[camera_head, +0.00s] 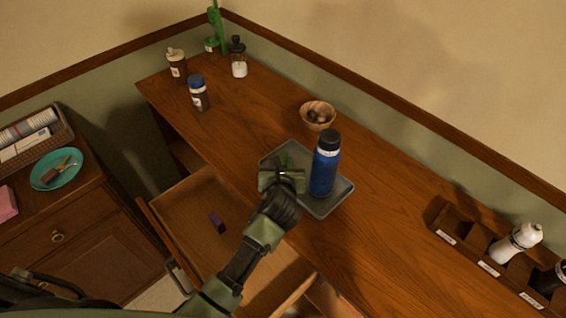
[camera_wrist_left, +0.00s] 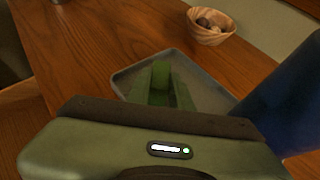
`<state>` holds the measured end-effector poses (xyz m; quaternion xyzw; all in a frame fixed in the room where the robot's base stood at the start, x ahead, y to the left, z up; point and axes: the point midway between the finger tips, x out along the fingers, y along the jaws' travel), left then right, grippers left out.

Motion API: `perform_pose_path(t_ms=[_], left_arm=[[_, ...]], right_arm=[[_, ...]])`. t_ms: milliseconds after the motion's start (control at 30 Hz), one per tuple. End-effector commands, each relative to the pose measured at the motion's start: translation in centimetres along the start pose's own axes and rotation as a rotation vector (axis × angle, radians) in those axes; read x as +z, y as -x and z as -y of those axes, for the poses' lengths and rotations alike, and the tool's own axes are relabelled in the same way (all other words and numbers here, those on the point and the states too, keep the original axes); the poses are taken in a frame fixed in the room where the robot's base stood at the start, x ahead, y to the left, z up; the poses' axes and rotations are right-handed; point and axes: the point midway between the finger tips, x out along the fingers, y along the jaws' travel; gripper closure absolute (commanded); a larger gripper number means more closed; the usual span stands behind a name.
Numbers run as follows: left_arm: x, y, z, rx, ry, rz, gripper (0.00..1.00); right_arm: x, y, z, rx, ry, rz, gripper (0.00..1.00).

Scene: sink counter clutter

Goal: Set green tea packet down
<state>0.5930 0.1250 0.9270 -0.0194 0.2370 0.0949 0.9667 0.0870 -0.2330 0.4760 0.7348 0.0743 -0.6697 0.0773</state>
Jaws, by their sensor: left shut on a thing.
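My left gripper (camera_head: 284,163) reaches over the grey tray (camera_head: 333,203) on the wooden counter. It is shut on a small green thing, which I take for the green tea packet (camera_head: 289,159); the gripper hides much of it. In the left wrist view green shapes (camera_wrist_left: 162,79) stand over the tray (camera_wrist_left: 207,97), and packet and fingers are hard to tell apart. I cannot tell whether the packet touches the tray. A blue bottle (camera_head: 324,172) stands upright on the tray, right beside the gripper. My right gripper is not in view.
A wooden bowl (camera_head: 318,115) stands behind the tray. Jars and a blue-capped bottle (camera_head: 198,94) stand at the far left of the counter. A wooden rack (camera_head: 466,238) is at the right. An open drawer (camera_head: 178,210) holding a purple item (camera_head: 217,221) lies below my arm.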

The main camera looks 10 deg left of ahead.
Motion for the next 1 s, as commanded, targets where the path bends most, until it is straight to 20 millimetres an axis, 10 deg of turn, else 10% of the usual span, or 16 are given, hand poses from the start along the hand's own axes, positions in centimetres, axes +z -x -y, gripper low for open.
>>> perform_pose_path(t_ms=[67, 100, 167, 567, 1000], left_arm=[[-0.2, -0.1, 0.0, 0.0, -0.002, 0.0, 1.0], [-0.2, -0.1, 0.0, 0.0, -0.001, 0.0, 0.74], [-0.2, -0.1, 0.0, 0.0, -0.001, 0.0, 0.57], [0.1, 0.3, 0.0, -0.001, 0.0, 0.001, 0.57], [0.0, 8.7, 0.0, -0.002, 0.0, 0.0, 0.57]], right_arm=[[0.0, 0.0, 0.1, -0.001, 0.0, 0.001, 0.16], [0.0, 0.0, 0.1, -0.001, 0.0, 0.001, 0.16], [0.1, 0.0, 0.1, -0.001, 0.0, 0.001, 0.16], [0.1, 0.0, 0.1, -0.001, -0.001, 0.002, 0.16], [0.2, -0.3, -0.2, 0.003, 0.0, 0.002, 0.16]])
